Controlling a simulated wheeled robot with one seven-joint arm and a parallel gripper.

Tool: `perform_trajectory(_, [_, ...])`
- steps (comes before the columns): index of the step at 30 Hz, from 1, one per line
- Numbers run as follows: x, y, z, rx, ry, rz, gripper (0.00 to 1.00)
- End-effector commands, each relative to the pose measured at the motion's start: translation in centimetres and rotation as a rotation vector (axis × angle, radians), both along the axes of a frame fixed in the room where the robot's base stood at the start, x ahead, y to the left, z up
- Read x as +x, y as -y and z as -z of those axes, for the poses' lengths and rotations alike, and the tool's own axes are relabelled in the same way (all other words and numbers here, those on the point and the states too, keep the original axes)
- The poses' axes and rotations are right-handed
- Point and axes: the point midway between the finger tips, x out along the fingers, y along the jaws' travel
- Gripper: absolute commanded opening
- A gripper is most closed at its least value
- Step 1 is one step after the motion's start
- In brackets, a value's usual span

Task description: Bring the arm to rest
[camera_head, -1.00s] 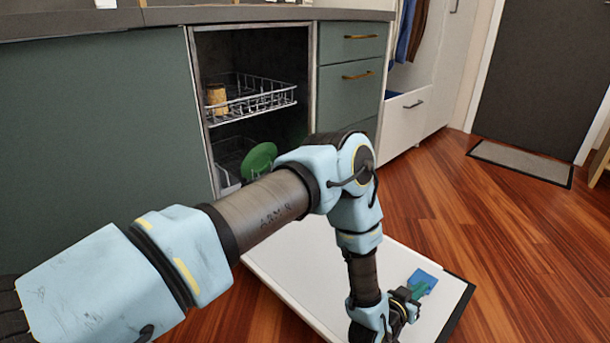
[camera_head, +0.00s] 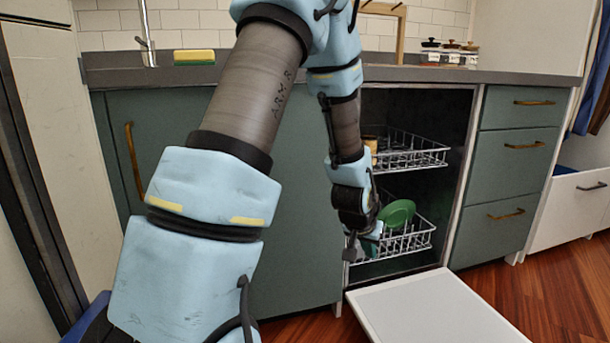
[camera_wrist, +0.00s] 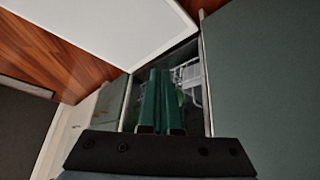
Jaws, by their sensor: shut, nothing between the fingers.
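My gripper (camera_head: 372,242) hangs pointing down in the head view, in front of the open dishwasher. In the wrist view its two green fingers (camera_wrist: 159,100) lie side by side, shut, with nothing seen between them. My arm is raised and bent, its upper part running up past the top of the head view and its forearm hanging down. From the head view I cannot tell whether the gripper touches the rack behind it.
The dishwasher door (camera_head: 430,310) lies open and low. Inside are an upper rack (camera_head: 415,155) with a tan cup (camera_head: 370,148), and a lower rack (camera_head: 412,238) with a green plate (camera_head: 397,212). A counter (camera_head: 430,75) holds a sponge (camera_head: 194,57) and several jars.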

Motion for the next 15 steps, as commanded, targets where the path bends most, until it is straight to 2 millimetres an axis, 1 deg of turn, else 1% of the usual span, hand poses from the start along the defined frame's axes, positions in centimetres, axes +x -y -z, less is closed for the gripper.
perform_trajectory(1, [0.0,-3.6,-1.6,0.028,-0.025,-0.063,0.00])
perform_trajectory(2, [-0.3,-5.7,-2.3,0.045,-0.048,-0.097,0.00])
perform_trajectory(3, [-0.8,-8.2,-3.1,0.068,-0.078,-0.141,0.00])
perform_trajectory(6, [-2.8,-13.6,-4.9,0.110,-0.151,-0.243,0.00])
perform_trajectory(9, [-5.1,-17.5,-6.2,0.135,-0.215,-0.326,0.00])
perform_trajectory(12, [-7.5,-20.6,-7.3,0.152,-0.274,-0.400,0.00])
perform_trajectory(15, [-10.0,-23.2,-8.2,0.162,-0.332,-0.467,0.00])
